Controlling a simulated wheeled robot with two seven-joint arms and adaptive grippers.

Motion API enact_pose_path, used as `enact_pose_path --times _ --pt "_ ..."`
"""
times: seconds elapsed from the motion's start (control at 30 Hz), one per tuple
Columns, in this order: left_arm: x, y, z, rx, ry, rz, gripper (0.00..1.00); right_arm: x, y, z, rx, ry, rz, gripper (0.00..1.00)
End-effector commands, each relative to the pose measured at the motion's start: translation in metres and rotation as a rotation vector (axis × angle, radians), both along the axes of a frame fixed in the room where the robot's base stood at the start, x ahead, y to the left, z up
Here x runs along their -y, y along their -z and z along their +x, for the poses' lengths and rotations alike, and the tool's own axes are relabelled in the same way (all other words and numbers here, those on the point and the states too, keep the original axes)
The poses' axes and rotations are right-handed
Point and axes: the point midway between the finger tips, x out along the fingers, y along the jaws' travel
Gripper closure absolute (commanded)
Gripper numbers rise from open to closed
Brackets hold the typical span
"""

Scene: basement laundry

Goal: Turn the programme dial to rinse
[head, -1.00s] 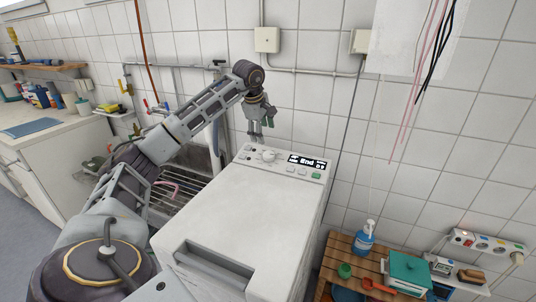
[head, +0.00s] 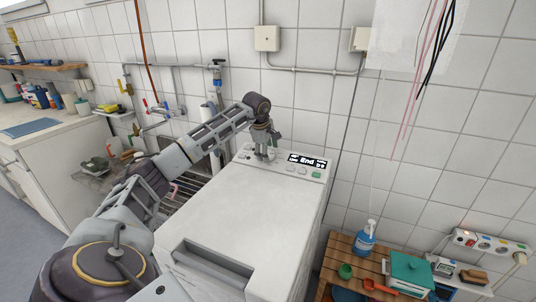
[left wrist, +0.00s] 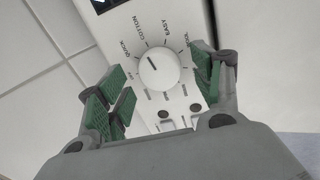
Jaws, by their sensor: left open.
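The white washing machine (head: 235,210) has a control panel at its back edge. The white programme dial (left wrist: 160,68) sits on that panel, ringed by printed labels. COTTON, EASY and QUICK are readable in the left wrist view; others are cut off or covered. The dial's dark mark points up and slightly left in that view. My left gripper (head: 264,153) is open over the dial, its green-padded fingers on either side and apart from it in the wrist view. In the head view the gripper mostly hides the dial. My right gripper is not in view.
The panel's display (head: 307,160) reads "End", with buttons and a green button (head: 316,175) near it. A sink with pipes and taps is behind my left arm. A wooden slatted table (head: 345,248) with a soap bottle (head: 366,240) stands right of the machine.

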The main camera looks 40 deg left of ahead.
Motion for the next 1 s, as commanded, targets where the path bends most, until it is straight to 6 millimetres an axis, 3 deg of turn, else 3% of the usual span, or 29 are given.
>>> enact_pose_path --times 0.2,0.53,0.9,1.0 --pt "-0.0014 0.0124 0.0046 0.001 0.0 0.001 0.34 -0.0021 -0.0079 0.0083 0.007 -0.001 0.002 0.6" --pt "-0.0015 0.0135 0.005 0.001 0.0 0.001 0.34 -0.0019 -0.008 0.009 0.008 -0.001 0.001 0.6" --pt "-0.0014 0.0134 0.0049 0.0 0.0 0.001 0.8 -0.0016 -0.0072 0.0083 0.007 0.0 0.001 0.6" --pt "-0.0014 0.0134 0.0049 0.0 -0.001 0.001 0.8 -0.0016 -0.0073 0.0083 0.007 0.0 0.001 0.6"
